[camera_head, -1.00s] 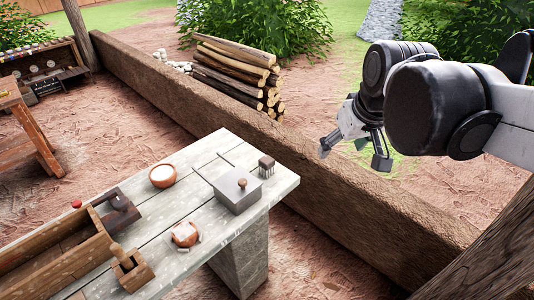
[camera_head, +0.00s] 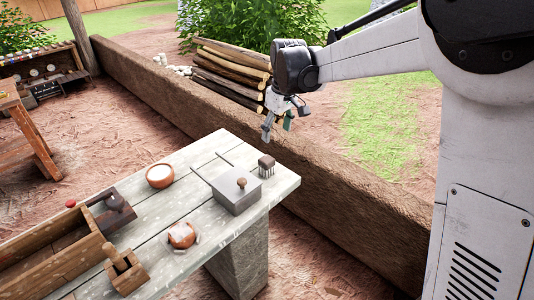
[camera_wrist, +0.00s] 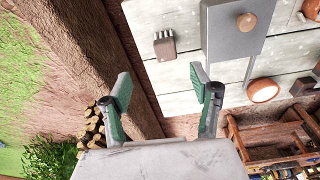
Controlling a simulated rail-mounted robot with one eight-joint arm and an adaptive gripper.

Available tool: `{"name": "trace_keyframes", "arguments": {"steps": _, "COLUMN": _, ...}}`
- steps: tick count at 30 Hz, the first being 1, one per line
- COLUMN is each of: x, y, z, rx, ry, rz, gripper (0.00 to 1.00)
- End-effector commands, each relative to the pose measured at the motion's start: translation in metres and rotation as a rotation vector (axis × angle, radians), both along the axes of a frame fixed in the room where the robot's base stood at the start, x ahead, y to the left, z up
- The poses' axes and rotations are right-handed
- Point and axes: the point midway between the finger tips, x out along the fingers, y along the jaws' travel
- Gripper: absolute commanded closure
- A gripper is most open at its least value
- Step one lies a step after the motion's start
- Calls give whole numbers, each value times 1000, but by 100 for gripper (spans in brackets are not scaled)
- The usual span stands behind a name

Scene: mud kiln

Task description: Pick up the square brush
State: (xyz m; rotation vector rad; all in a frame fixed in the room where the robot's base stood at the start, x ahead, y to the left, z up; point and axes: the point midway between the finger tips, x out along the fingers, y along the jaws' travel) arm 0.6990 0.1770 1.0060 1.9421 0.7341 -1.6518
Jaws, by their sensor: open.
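The square brush (camera_head: 266,165) has a dark block top and pale bristles. It stands on the grey plank table (camera_head: 285,183) near its right corner, just behind a grey lidded box (camera_head: 237,192).
An orange bowl (camera_head: 160,176) and another round clay piece (camera_head: 182,235) sit on the table. A wooden tray (camera_head: 62,250) is at the left. A low mud wall (camera_head: 200,107) runs behind the table, with stacked logs (camera_head: 225,75) beyond.

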Motion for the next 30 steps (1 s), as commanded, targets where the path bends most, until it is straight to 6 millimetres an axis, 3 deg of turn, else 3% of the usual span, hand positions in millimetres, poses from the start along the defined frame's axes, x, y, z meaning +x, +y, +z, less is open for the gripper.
{"name": "trace_keyframes", "arguments": {"steps": 6, "x": 20, "y": 20, "z": -29, "rx": -9, "ry": 33, "rz": 60, "gripper": 41}}
{"name": "trace_keyframes", "arguments": {"steps": 11, "x": 23, "y": 23, "z": -41, "rx": -9, "ry": 38, "rz": 69, "gripper": 41}}
{"name": "trace_keyframes", "arguments": {"steps": 22, "x": 28, "y": 28, "z": -102, "rx": -10, "ry": 37, "rz": 68, "gripper": 41}}
{"name": "trace_keyframes", "arguments": {"steps": 30, "x": 29, "y": 30, "z": -119, "rx": -10, "ry": 37, "rz": 68, "gripper": 41}}
